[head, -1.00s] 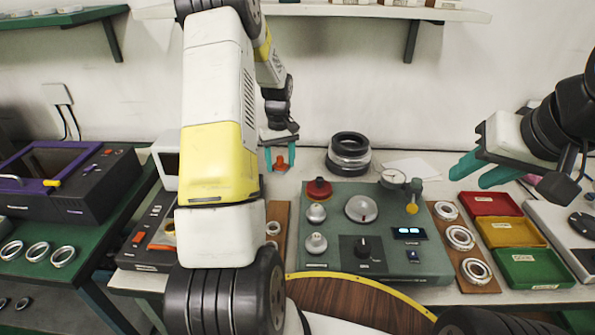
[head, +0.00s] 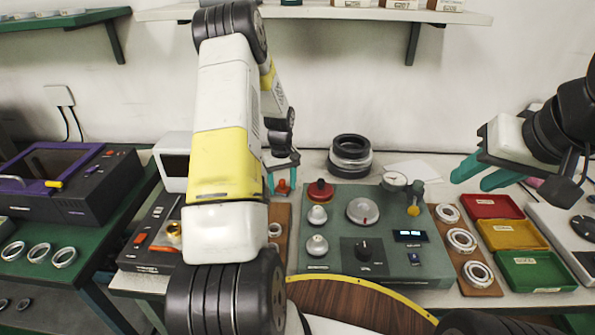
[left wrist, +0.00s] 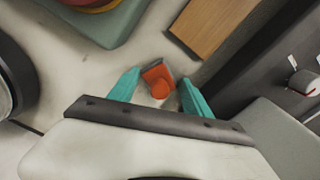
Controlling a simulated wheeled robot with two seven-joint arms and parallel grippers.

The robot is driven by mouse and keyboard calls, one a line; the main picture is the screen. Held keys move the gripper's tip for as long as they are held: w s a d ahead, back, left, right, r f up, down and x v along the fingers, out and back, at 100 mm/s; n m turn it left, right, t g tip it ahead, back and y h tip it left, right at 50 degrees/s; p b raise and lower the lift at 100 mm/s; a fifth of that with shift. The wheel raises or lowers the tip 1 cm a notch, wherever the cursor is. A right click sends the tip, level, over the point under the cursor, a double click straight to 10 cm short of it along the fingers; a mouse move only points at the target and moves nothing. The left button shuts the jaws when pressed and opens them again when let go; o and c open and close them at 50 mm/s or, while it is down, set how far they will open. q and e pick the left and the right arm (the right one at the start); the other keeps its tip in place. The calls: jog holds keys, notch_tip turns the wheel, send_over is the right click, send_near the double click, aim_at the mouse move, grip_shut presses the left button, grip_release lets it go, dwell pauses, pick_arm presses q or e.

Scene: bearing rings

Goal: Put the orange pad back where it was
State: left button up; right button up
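The orange pad (head: 283,188) is a small orange piece with a round knob and a flatter plate. My left gripper (head: 283,184) has its teal fingers on either side of it, over the pale bench left of the grey-green device. In the left wrist view the pad (left wrist: 158,82) sits between the fingertips, close to both; it moves with the gripper, so it is held. I cannot tell whether it touches the bench. My right gripper (head: 468,176) is at the right, its teal fingers apart and empty.
The grey-green device (head: 330,258) with knobs is right of the pad. A brown board (head: 283,215) with rings lies in front, partly behind my left arm. A dark unit (head: 150,255) stands left. Black and silver rings (head: 350,155) are stacked behind.

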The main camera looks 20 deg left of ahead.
pick_arm(q)
jog(key=o, duration=0.4)
jog(key=shift+c, duration=0.2)
jog(key=shift+r, duration=0.1)
notch_tip(320, 180, up, 12)
notch_tip(320, 180, up, 8)
jog(key=m+t, duration=0.1)
send_over(282, 181)
jog(key=s+d, duration=0.3)
jog(key=s+d+r+m+t, duration=0.25)
jog(key=s+d+r, duration=0.25)
jog(key=s+r, duration=0.3)
jog(key=s+d+r+m+t+h, duration=0.1)
jog(key=s+d+r+m, duration=0.1)
jog(key=s, duration=0.6)
jog(key=s+d+r+m+t+h, duration=0.1)
jog(key=s+d+r+m, duration=0.2)
jog(key=s+d, duration=0.2)
jog(key=s, duration=0.3)
jog(key=shift+s+r+t, duration=0.15)
jog(key=shift+r+t, duration=0.1)
jog(key=shift+t, duration=0.1)
